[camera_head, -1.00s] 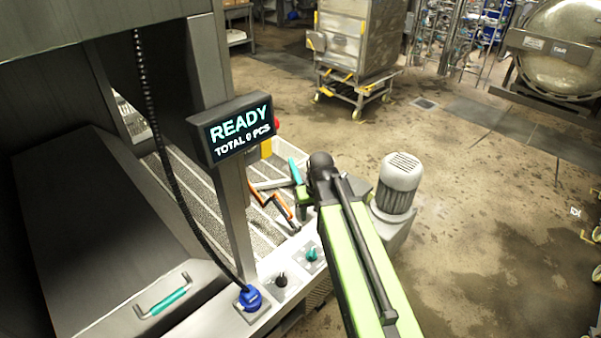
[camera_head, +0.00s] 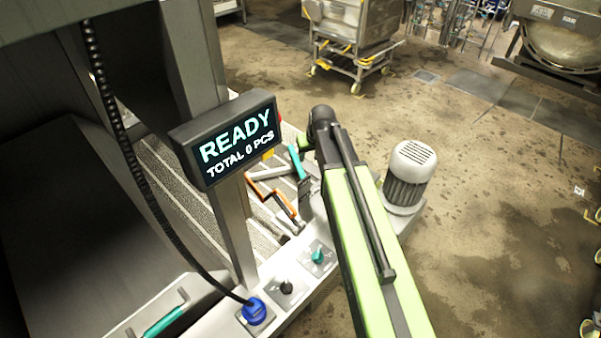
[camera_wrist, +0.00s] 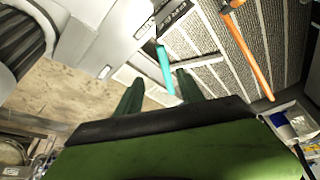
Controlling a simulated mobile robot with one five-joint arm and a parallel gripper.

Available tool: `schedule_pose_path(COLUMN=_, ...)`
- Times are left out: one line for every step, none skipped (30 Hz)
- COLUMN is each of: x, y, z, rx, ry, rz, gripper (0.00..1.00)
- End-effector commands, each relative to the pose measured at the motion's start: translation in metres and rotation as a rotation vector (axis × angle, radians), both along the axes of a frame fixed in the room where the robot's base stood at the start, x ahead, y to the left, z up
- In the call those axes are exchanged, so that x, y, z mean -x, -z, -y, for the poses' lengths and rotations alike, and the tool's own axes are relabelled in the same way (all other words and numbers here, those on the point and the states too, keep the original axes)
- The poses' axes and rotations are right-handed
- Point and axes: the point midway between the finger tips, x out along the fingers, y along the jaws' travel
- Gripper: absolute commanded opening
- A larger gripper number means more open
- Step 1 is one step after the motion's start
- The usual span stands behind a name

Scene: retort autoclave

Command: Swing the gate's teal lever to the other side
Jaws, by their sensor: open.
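The teal lever (camera_head: 296,162) stands up beside the conveyor, just left of the end of my arm in the head view. In the wrist view the teal lever (camera_wrist: 166,72) points down the picture, its end between the two green fingers of my gripper (camera_wrist: 158,77). The fingers are apart and open. Whether they touch the lever or how deep it sits between them I cannot tell. In the head view the fingers are mostly hidden by my arm.
A motor (camera_head: 409,176) stands right of my arm. A READY display (camera_head: 225,138) on a post, a teal knob (camera_head: 318,256) and a blue button (camera_head: 254,311) are nearer. Floor at right is clear.

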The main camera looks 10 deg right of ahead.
Motion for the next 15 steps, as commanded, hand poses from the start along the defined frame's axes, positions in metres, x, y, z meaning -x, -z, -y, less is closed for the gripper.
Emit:
schedule_pose_path(x=-0.003, y=0.010, z=-0.003, rx=0.000, ry=-0.003, rz=0.000, gripper=0.45)
schedule_pose_path(x=-0.005, y=0.014, z=-0.004, rx=0.000, ry=-0.005, rz=0.000, gripper=0.45)
schedule_pose_path(x=-0.007, y=0.021, z=-0.006, rx=0.000, ry=-0.006, rz=0.000, gripper=0.45)
schedule_pose_path(x=-0.009, y=0.026, z=-0.006, rx=0.000, ry=-0.008, rz=0.000, gripper=0.45)
schedule_pose_path(x=-0.011, y=0.032, z=-0.007, rx=0.000, ry=-0.009, rz=0.000, gripper=0.45)
schedule_pose_path(x=-0.014, y=0.040, z=-0.009, rx=0.000, ry=-0.010, rz=0.000, gripper=0.45)
schedule_pose_path(x=-0.017, y=0.047, z=-0.009, rx=0.000, ry=-0.011, rz=0.000, gripper=0.45)
schedule_pose_path(x=-0.019, y=0.053, z=-0.010, rx=0.000, ry=-0.011, rz=0.000, gripper=0.45)
schedule_pose_path(x=-0.023, y=0.062, z=-0.011, rx=0.001, ry=-0.012, rz=0.000, gripper=0.45)
schedule_pose_path(x=-0.026, y=0.068, z=-0.012, rx=0.000, ry=-0.012, rz=0.000, gripper=0.45)
schedule_pose_path(x=-0.028, y=0.075, z=-0.012, rx=0.000, ry=-0.013, rz=0.000, gripper=0.45)
schedule_pose_path(x=-0.032, y=0.083, z=-0.013, rx=0.000, ry=-0.013, rz=0.000, gripper=0.45)
schedule_pose_path(x=-0.034, y=0.089, z=-0.014, rx=0.000, ry=-0.014, rz=0.000, gripper=0.45)
schedule_pose_path(x=-0.037, y=0.096, z=-0.014, rx=0.000, ry=-0.014, rz=0.000, gripper=0.45)
schedule_pose_path(x=-0.040, y=0.104, z=-0.015, rx=0.000, ry=-0.014, rz=0.000, gripper=0.45)
